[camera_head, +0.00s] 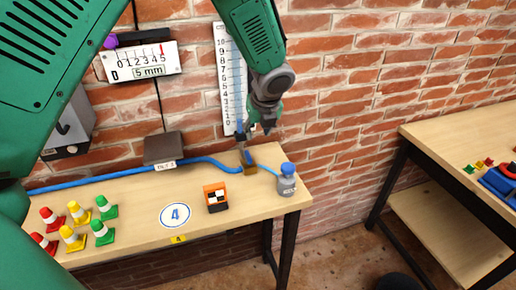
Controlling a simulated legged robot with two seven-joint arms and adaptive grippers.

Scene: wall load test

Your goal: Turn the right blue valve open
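A small blue valve handle (240,139) stands upright at the back of the near table, above a brownish base (249,169). A blue hose (210,161) runs to it from the left. My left gripper (260,128) is dark and points down in front of the brick wall, just right of the handle's top. It is close to the handle, but I cannot tell whether they touch. Its fingers are small and dark, so whether they are open or shut is unclear. My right gripper is not in view.
A blue-grey bottle (286,184) stands at the near table's (150,237) right end. An orange block (215,198) and several coloured cones (73,240) stand on it. A scale (229,80) and gauge (140,62) hang on the wall. A second table (450,138) is at right, across a gap.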

